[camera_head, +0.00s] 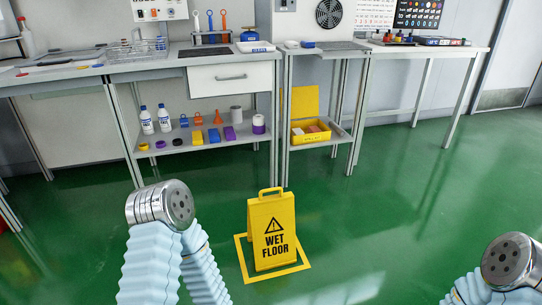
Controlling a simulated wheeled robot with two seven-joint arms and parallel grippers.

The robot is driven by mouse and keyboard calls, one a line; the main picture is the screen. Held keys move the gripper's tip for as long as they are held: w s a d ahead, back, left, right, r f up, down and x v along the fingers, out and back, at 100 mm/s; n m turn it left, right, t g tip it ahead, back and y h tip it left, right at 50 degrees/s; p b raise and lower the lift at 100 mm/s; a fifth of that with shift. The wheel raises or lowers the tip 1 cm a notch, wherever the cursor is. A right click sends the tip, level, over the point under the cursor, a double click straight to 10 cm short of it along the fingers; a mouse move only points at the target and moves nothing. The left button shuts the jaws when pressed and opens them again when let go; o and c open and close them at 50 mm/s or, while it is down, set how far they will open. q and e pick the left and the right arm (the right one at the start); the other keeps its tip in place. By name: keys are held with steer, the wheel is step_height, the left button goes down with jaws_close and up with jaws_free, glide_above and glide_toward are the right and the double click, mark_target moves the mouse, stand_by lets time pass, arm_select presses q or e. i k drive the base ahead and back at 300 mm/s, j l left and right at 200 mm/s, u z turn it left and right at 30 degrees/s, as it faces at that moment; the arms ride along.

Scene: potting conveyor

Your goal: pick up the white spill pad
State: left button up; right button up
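No white spill pad can be made out for certain. An open yellow box (311,137) with its lid raised stands on the lower shelf right of centre. It has dark lettering on its front, too small to read surely, and holds small pale and reddish items that I cannot identify. A flat white item with a blue edge (256,47) lies on the bench top. My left arm shows at the lower left and my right arm at the lower right, both apart from the benches. Neither gripper's fingers are in view.
A yellow wet floor sign (272,230) stands inside a yellow floor square between my arms and the benches. White bottles (164,118) and several coloured items stand on the left lower shelf (180,146). Green floor (400,200) is clear at right.

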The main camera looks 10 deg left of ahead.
mark_target(297, 131)
steer(key=i+l+z, duration=0.25)
steer(key=z, duration=0.15)
steer(key=i+l+z, duration=0.1)
steer(key=i+z, duration=0.65)
steer(key=i, duration=1)
steer(key=i+j+u, duration=0.1)
steer(key=i+u, duration=0.35)
steer(key=i+l+u, duration=0.1)
steer(key=i+u, duration=0.3)
steer(key=i+l+u, duration=0.25)
steer(key=i+u, duration=0.2)
steer(key=i, duration=0.15)
